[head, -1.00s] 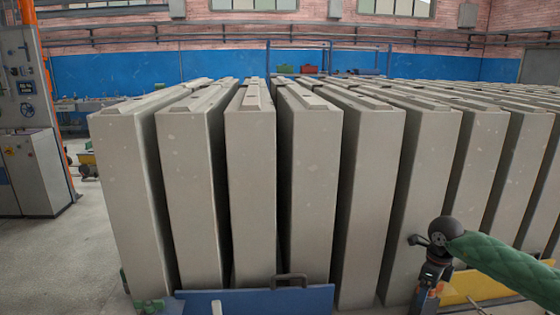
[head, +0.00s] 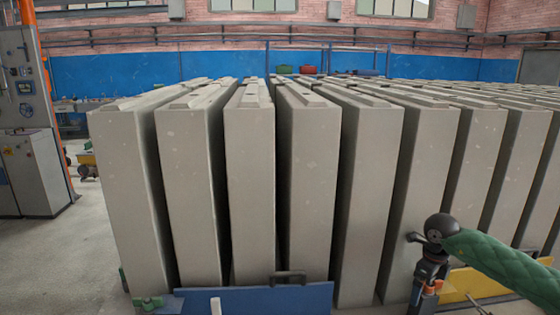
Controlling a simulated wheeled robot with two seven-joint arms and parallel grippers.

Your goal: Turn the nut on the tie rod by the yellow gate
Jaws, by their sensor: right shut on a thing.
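The yellow gate (head: 487,281) stands low at the bottom right, in front of the feet of the concrete panels. My right arm, in a green quilted sleeve, comes in from the right across it. My right gripper (head: 420,298) points down just left of the gate, at the foot of a panel. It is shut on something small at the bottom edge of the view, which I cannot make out. The nut and most of the tie rod are hidden or too small to tell. A thin pale rod (head: 476,302) shows in front of the gate. My left gripper is out of view.
A row of tall grey concrete panels (head: 311,190) fills the middle, with narrow gaps between them. A blue gate (head: 262,299) with a dark handle stands low in front. A grey control cabinet (head: 36,170) is at the left, with open floor (head: 85,260) beside it.

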